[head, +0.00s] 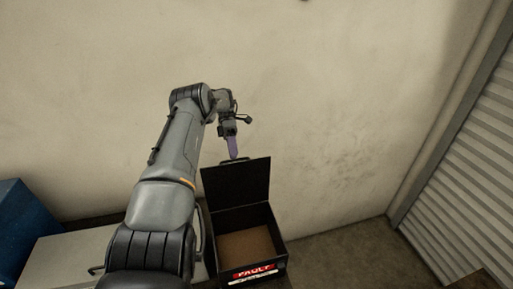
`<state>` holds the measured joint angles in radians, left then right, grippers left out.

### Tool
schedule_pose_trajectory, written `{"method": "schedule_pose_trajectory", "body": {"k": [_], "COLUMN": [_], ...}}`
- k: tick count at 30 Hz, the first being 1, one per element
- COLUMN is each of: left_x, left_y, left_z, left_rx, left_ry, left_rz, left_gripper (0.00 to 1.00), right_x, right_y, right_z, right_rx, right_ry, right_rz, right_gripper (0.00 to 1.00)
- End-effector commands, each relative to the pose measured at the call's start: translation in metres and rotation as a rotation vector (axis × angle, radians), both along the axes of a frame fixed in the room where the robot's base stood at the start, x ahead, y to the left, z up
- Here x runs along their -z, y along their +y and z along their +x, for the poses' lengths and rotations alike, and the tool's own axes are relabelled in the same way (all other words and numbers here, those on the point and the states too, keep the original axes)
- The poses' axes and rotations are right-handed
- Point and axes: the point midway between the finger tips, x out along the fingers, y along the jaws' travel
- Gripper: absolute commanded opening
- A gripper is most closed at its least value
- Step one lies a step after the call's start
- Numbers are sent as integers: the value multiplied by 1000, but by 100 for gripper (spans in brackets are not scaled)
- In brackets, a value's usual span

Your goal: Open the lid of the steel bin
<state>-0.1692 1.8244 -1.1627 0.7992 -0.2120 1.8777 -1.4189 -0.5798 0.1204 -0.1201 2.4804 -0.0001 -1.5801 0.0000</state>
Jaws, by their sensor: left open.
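The steel bin (280,262) is a black open box at the lower middle of the head view, with a red and white label on its front. Its lid (236,190) stands raised, roughly upright, at the back of the bin. A small handle shows at the lid's top edge. The brown floor inside the bin is visible and looks empty. My left gripper (233,150) is at the top edge of the lid, close to the handle; I cannot tell whether it touches. Its jaws are open. My right gripper is not in view.
A grey surface (65,258) lies left of the bin, partly behind my left arm. A blue object (25,225) stands at the far left. A plain wall (340,110) is behind the bin, and a ribbed shutter (470,180) is at the right. Floor shows clear right of the bin.

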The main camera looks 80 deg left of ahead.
Motion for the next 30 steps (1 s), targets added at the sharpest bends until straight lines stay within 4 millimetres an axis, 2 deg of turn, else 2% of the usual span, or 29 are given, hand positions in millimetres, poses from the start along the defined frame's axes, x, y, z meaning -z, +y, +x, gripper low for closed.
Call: {"method": "schedule_pose_trajectory", "body": {"k": [15,22,30], "left_x": [-51,-63,-66], "left_y": [-58,-70,-73], "left_z": [66,80,84], "left_rx": [3,2,1], "left_ry": [-4,-2,-2], "left_rz": [0,-1,-1], "left_gripper": [38,38,38], "right_x": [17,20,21], "right_y": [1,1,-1], "right_z": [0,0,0], "right_rx": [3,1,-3], "right_ry": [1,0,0], "right_rz": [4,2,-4], "right_gripper": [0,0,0]}}
